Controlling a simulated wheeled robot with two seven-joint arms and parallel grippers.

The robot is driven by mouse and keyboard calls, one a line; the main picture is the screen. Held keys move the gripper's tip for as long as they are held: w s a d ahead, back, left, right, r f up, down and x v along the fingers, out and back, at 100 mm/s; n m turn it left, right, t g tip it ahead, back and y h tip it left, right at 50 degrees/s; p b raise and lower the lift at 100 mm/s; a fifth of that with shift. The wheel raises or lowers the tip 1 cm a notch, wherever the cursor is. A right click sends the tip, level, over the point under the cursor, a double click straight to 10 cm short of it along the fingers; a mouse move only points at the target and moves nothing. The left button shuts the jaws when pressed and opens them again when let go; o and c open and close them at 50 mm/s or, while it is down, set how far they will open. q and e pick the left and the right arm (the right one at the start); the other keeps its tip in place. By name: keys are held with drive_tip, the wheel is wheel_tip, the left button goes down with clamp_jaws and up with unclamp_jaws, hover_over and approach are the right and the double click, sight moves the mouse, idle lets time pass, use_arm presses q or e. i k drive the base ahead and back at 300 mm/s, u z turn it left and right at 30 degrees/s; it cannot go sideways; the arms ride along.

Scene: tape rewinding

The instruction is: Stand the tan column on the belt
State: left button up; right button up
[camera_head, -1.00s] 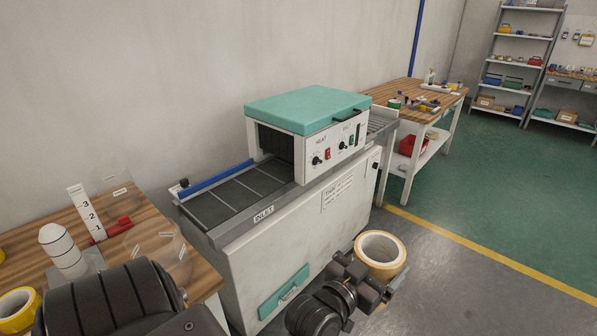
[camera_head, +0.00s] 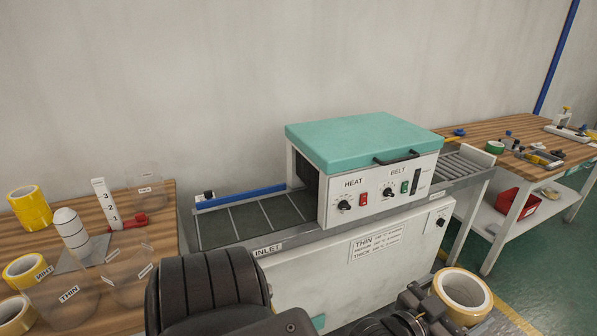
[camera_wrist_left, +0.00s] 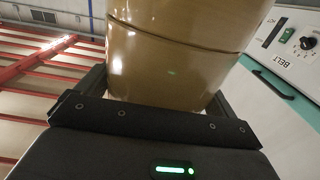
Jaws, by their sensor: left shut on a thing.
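The tan column (camera_head: 461,296) is a round roll with a pale ring-shaped top and a hollow core. It is in front of the machine at the lower right of the head view. My left gripper (camera_head: 440,306) is shut on its side. In the left wrist view the column's glossy brown wall (camera_wrist_left: 180,55), with a dark seam line, stands between the fingers of the gripper (camera_wrist_left: 158,92). The column's lower end is out of the head view. The grey belt (camera_head: 247,219) runs into the machine at the inlet, and its visible part is bare. My right gripper is not in view.
The shrink machine (camera_head: 385,190) has a teal hood and dark tunnel mouth. A blue rail (camera_head: 240,197) lines the belt's back edge. Another table (camera_head: 500,155) stands at right.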

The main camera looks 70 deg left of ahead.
sight(249, 218)
drive_tip(key=u, duration=0.8)
drive_tip(key=i, duration=0.85)
drive_tip(key=u, duration=0.95)
